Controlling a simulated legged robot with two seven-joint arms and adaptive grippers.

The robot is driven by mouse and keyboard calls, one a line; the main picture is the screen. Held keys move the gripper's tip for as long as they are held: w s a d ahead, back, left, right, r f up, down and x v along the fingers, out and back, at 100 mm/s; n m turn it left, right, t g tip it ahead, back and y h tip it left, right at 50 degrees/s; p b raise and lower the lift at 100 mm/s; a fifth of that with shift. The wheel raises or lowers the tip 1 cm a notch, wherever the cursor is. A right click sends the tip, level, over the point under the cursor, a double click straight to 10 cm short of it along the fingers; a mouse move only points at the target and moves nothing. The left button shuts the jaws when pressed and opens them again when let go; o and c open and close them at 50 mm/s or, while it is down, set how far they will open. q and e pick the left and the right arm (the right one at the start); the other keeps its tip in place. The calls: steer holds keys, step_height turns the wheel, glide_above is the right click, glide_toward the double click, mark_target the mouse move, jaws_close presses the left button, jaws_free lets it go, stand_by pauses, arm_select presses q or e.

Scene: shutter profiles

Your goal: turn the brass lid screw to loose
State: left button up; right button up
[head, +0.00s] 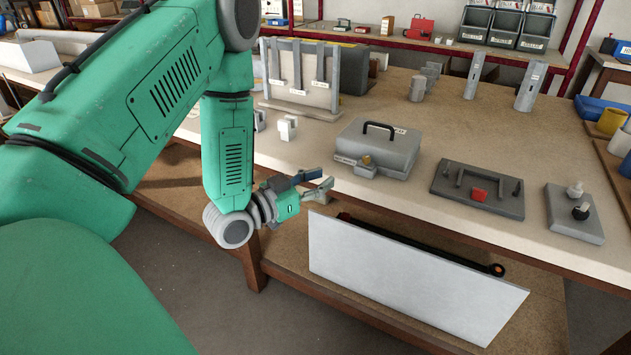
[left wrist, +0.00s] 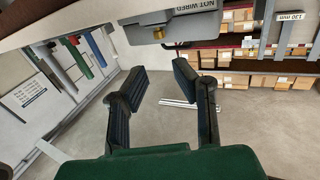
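The brass lid screw (head: 366,160) is a small knob on the front of a grey lidded box (head: 384,142) with a black handle, standing on the bench. In the left wrist view the brass screw (left wrist: 158,33) shows small near the top, beside a "NOT WIRED" label. My left gripper (head: 326,181) is in front of the bench edge, lower left of the screw and apart from it. In the left wrist view its two dark fingers (left wrist: 156,82) are spread with nothing between them. My right gripper is not in view.
A flat panel with a red block (head: 478,194) and a plate with two knobs (head: 576,212) lie right of the box. Small white blocks (head: 287,128) stand to its left. A large pale panel (head: 410,277) stands below the bench front. Bench between box and rear posts is clear.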

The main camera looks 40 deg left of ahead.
mark_target(364, 161)
arm_select(q)
steer(key=shift+s+a, duration=0.1)
steer(key=shift+s, duration=0.6)
steer(key=shift+o, duration=1.4)
steer(key=w+d+y, duration=0.1)
steer(key=w, duration=0.3)
steer(key=w+n, duration=0.1)
steer(key=w, duration=0.4)
steer(key=w+d+y, duration=0.1)
steer(key=w, duration=0.3)
steer(key=shift+w+d+f+y, duration=0.1)
steer(key=shift+w+d+y, duration=0.2)
steer(key=shift+n, duration=0.3)
jaws_close()
